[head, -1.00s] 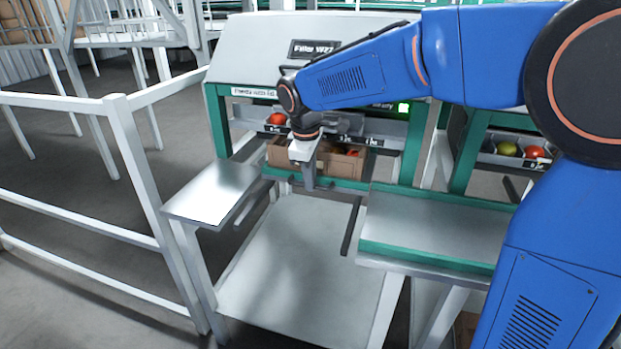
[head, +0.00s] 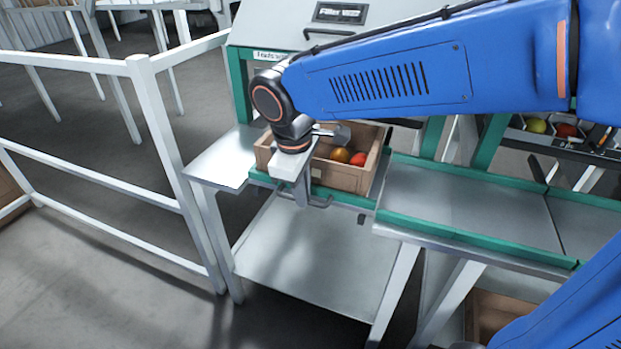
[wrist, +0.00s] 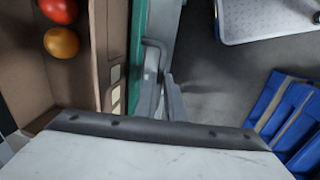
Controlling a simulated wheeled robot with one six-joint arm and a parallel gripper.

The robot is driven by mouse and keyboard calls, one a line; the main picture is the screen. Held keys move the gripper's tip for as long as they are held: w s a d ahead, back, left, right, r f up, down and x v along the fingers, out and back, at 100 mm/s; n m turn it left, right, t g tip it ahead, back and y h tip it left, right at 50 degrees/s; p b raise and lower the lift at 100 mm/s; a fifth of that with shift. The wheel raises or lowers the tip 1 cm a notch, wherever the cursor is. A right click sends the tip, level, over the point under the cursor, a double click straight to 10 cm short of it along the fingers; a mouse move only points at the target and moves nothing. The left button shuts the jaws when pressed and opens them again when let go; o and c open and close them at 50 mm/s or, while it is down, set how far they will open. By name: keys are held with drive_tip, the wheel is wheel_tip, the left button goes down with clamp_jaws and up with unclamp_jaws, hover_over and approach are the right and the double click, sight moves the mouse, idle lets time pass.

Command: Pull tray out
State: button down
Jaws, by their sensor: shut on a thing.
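The tray (head: 350,197) is a sliding shelf with a green front edge, drawn forward from under the filler hood between two side tables. A brown box (head: 345,178) stands on it, with an orange and a red tomato visible inside. My gripper (head: 304,198) points down at the tray's front edge. It is shut on the grey tray handle (wrist: 154,44), which shows beside the fingers in the wrist view. My wrist hides the box's left part and part of the handle in the head view.
A metal side table (head: 222,160) stands left of the tray and a green-edged table (head: 465,205) stands right. A white railing (head: 165,140) runs at the left. A lower grey shelf (head: 300,262) lies below, bare. Floor at front left is clear.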

drive_tip(key=shift+s+a, duration=0.35)
drive_tip(key=shift+s, duration=0.45)
drive_tip(key=c, duration=1.8)
unclamp_jaws()
drive_tip(key=shift+c, duration=0.2)
drive_tip(key=s+a+r, duration=0.1)
drive_tip(key=s+r, duration=0.2)
drive_tip(key=r, duration=1.4)
drive_tip(key=shift+s+a, duration=0.1)
